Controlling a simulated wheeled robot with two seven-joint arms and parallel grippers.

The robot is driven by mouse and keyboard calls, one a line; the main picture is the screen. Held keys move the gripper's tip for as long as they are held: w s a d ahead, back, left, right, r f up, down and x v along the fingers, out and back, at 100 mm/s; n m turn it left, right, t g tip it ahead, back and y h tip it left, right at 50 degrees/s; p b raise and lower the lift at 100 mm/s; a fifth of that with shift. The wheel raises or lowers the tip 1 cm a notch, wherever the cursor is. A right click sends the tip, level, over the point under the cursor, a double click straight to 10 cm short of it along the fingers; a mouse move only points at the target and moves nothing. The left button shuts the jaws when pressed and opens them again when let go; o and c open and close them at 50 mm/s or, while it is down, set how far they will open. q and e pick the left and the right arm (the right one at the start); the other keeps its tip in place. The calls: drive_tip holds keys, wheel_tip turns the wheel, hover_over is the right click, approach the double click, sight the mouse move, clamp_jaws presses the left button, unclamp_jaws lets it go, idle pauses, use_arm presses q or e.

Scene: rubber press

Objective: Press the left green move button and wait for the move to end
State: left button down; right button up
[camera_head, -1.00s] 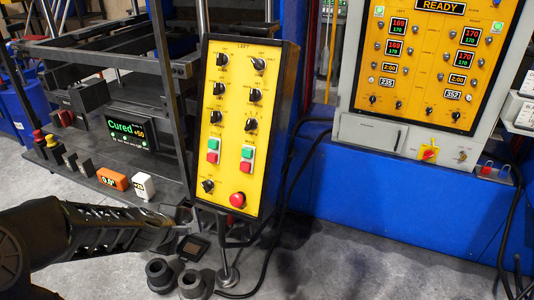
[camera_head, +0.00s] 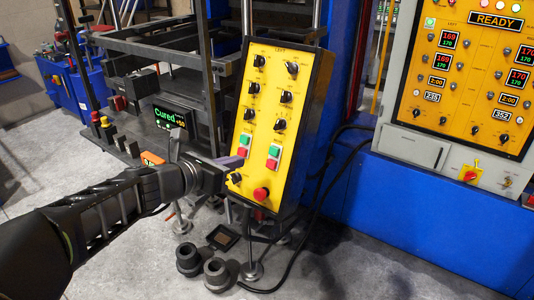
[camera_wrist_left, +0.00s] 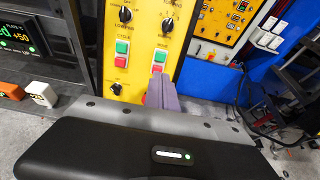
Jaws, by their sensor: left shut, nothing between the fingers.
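The yellow control panel (camera_head: 268,130) stands tilted in the middle of the head view. Its left green button (camera_head: 244,139) sits above a red button (camera_head: 241,152); a second green button (camera_head: 274,151) is to the right. The left green button also shows in the left wrist view (camera_wrist_left: 122,46), uncovered. My left gripper (camera_head: 238,161) is shut and empty, its purple-grey fingertips close to the panel's lower left, just below the left button pair. In the wrist view the fingers (camera_wrist_left: 164,88) overlap the area below the right button pair. I cannot tell whether they touch the panel. My right gripper is not in view.
A red mushroom button (camera_head: 261,194) and a black knob (camera_head: 236,178) sit low on the panel. A display reading "Cured" (camera_head: 169,117) is at left. The main panel at right reads "READY" (camera_head: 496,21). Dark round parts (camera_head: 188,259) lie on the floor below.

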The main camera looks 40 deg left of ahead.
sight(272, 152)
use_arm(q)
drive_tip(key=shift+w, duration=0.1)
drive_tip(key=b+x, duration=0.2)
drive_tip(key=x, duration=1.2)
